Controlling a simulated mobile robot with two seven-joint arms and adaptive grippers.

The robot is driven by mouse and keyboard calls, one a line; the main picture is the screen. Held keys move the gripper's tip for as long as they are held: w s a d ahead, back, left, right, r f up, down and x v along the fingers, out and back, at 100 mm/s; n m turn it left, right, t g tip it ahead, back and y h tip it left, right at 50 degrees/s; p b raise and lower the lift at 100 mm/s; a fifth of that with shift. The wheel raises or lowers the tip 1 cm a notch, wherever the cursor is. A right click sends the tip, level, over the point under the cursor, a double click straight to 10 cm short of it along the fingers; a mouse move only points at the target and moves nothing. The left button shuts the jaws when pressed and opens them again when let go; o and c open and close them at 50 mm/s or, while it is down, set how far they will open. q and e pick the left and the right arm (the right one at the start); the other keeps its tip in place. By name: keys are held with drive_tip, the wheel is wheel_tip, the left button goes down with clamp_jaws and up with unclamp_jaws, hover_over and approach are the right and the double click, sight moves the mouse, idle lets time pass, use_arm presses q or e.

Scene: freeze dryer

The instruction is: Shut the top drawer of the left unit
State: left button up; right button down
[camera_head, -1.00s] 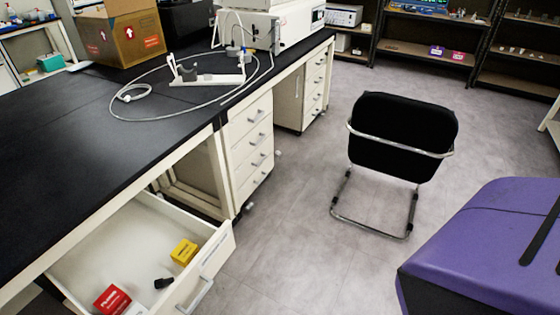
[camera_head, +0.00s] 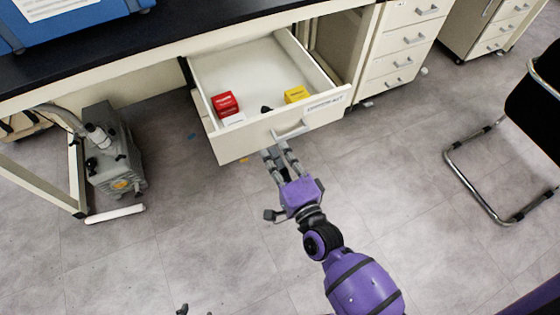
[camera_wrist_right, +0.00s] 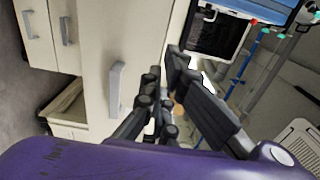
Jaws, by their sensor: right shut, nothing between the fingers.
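The top drawer (camera_head: 233,150) of the left unit is pulled out under the black bench, and its cream front bears a label and a grey handle (camera_head: 290,131). Inside lie a red box (camera_head: 224,101), a yellow box (camera_head: 296,94), a white item and a small black item. My right gripper (camera_head: 275,150) is shut and empty at the drawer front, just left of the handle. I cannot tell if it touches. In the right wrist view its dark fingers stand beside the drawer front and handle (camera_wrist_right: 117,90). Small dark tips at the head view's bottom edge may be my left gripper (camera_head: 195,311).
A grey pump (camera_head: 112,160) stands on the floor at left. A cream drawer cabinet (camera_head: 404,45) stands right of the open drawer. A black chair (camera_head: 545,100) is at the far right. The floor before the drawer is otherwise clear.

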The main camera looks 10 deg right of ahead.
sight(258, 122)
drive_tip(key=x, duration=0.8)
drive_tip(key=shift+w+a+f, duration=0.1)
drive_tip(key=shift+w+f, duration=0.05)
drive_tip(key=shift+w, duration=0.2)
use_arm(q)
drive_tip(key=shift+s+f, duration=0.2)
drive_tip(key=shift+s, duration=0.15)
drive_tip(key=shift+w+r, duration=0.1)
drive_tip(key=shift+w, duration=0.05)
